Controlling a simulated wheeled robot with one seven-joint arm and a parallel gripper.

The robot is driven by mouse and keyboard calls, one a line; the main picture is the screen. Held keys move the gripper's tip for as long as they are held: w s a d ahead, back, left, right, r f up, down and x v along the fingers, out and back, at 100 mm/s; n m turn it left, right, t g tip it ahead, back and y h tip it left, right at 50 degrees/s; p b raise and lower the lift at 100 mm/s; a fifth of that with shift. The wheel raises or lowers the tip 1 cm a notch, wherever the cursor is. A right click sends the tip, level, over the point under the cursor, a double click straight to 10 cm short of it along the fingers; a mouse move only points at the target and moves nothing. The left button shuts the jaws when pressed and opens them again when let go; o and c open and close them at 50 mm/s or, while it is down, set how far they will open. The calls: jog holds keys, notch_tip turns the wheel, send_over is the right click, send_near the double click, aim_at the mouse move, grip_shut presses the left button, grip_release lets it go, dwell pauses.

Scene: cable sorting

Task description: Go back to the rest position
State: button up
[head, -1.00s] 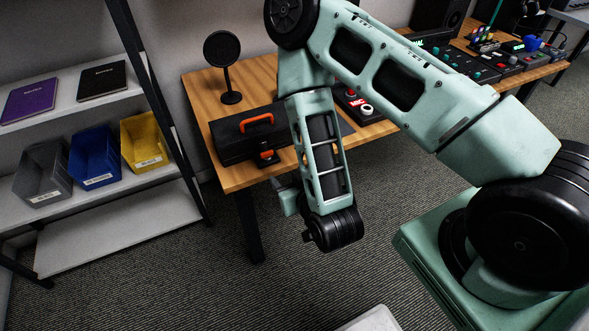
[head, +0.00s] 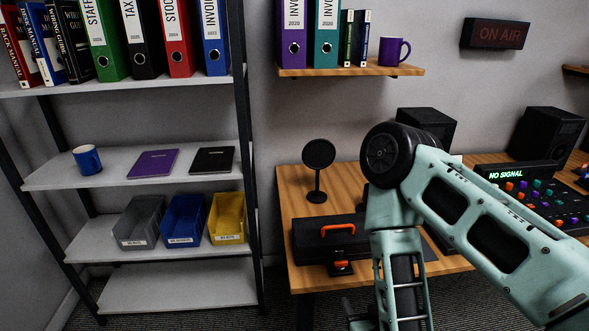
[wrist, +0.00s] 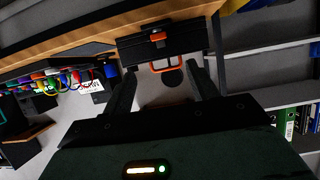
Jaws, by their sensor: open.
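My gripper (wrist: 162,70) shows in the wrist view with its two dark fingers spread apart and nothing between them. Beyond the fingertips is a black toolbox with an orange handle, which I also see on the desk in the head view (head: 308,238). In the head view, my pale green arm (head: 470,215) reaches in from the right, bends at a black joint and runs down past the toolbox. The gripper end is below the picture there.
The wooden desk (head: 292,200) carries a round black microphone (head: 318,168), speakers and a mixer. A shelf at left holds binders, a blue mug (head: 87,160), notebooks and grey, blue and yellow bins (head: 228,215). In the wrist view, coloured cables (wrist: 60,78) hang at left.

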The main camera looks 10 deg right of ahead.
jog(key=s+a+r+n+g+y, duration=0.2)
jog(key=a+r+n+g+y, duration=0.2)
jog(key=a+r+g, duration=0.55)
jog(key=s+d+r+n+g+h, duration=0.1)
jog(key=s+d+r+n+g, duration=0.1)
jog(key=s+r, duration=0.4)
jog(key=s+d+r+n+g+h, duration=0.1)
jog(key=s+r+g+h, duration=0.1)
jog(key=s+r, duration=0.5)
jog(key=shift+s+d+r+n, duration=0.15)
jog(key=shift+s+d+n, duration=0.25)
jog(key=shift+s, duration=0.35)
